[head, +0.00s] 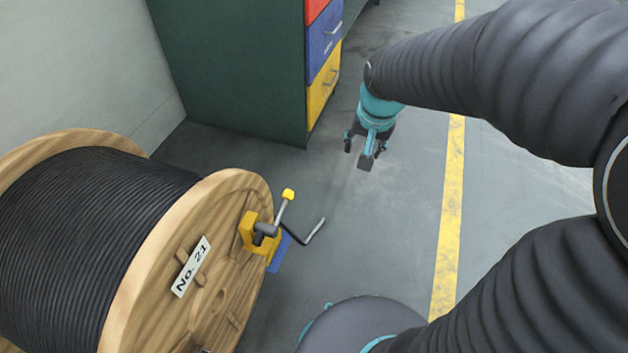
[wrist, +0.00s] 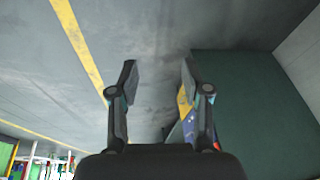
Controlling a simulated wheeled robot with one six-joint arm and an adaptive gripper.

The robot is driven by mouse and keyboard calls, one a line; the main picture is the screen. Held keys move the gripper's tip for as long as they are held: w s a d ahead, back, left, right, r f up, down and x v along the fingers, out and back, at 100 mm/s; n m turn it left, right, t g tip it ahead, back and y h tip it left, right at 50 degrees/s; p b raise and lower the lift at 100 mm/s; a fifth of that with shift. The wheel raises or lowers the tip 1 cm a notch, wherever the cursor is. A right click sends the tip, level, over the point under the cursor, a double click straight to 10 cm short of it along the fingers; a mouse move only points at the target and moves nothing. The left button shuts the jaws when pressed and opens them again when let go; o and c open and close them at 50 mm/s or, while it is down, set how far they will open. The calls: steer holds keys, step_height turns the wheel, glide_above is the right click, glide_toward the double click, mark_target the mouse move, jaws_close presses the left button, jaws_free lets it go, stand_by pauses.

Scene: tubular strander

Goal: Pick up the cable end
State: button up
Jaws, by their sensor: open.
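A wooden reel (head: 232,200) marked "No. 21" stands at the left of the head view, wound with black cable (head: 90,235). On its flange is a yellow block (head: 252,232) with a grey fitting and a yellow-tipped lever (head: 288,195). A thin dark bent piece (head: 308,235) sticks out to the right of it; I cannot tell whether this is the cable end or a handle. My gripper (head: 363,155) is open and empty, up and to the right of the reel's fittings. In the wrist view its fingers (wrist: 159,78) stand apart with only floor between them. The wrist view shows no reel or cable.
A dark green cabinet (head: 235,65) with red, blue and yellow drawers (head: 324,88) stands behind the reel, left of my gripper. A blue flat piece (head: 279,254) shows below the yellow block. A yellow floor line (head: 450,210) runs at the right. The floor between reel and line looks clear.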

steer(key=w+a+f+m+g, duration=0.1)
steer(key=w+a+f, duration=0.3)
steer(key=w+f, duration=0.6)
steer(key=m+g+b, duration=0.1)
steer(key=m+g, duration=0.2)
glide_above(310, 237)
steer(key=f, duration=4)
steer(key=shift+s+d+f, duration=0.15)
steer(key=shift+s+f, duration=0.15)
steer(key=shift+w+a+f+b, duration=0.1)
steer(key=shift+w+f+b, duration=0.1)
steer(key=shift+f, duration=1.3)
steer(key=shift+w+a+f+b, duration=0.1)
steer(key=shift+w+f+b, duration=0.1)
steer(key=shift+f, duration=1.3)
jaws_close()
